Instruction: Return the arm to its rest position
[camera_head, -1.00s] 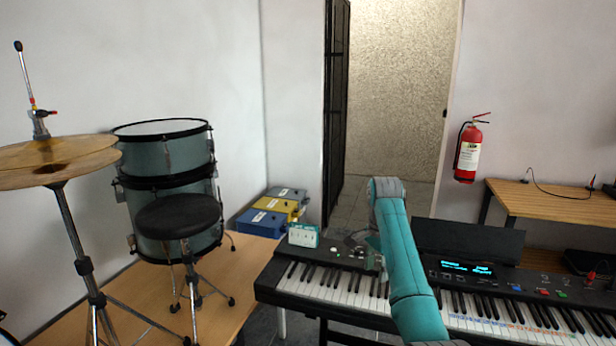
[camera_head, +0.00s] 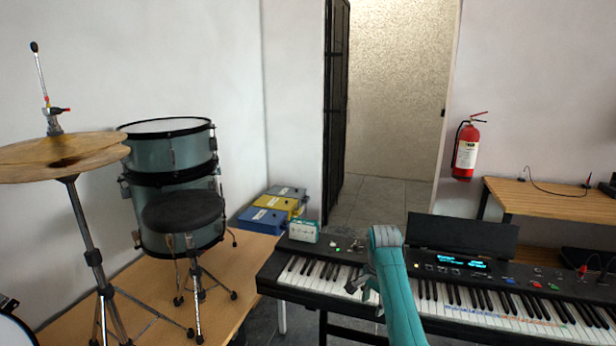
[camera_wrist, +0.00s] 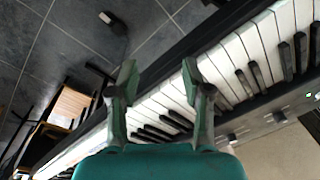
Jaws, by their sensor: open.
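My teal arm (camera_head: 393,280) reaches up in front of the keyboard (camera_head: 300,274) in the head view, bent at the top. My gripper (camera_head: 362,287) shows partly beside the arm, above the keys. In the wrist view my gripper (camera_wrist: 158,80) has its two fingers spread apart with nothing between them. The white and black keys (camera_wrist: 235,68) lie beyond and below the fingertips. I cannot tell the exact height over the keys.
A small pale box (camera_head: 304,231) sits on the keyboard's left end. Drums (camera_head: 170,150), a stool (camera_head: 183,211) and cymbals (camera_head: 60,150) stand on a wooden platform (camera_head: 250,262) at left. Blue and yellow boxes (camera_head: 277,203) lie behind. A wooden desk (camera_head: 545,203) stands at right.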

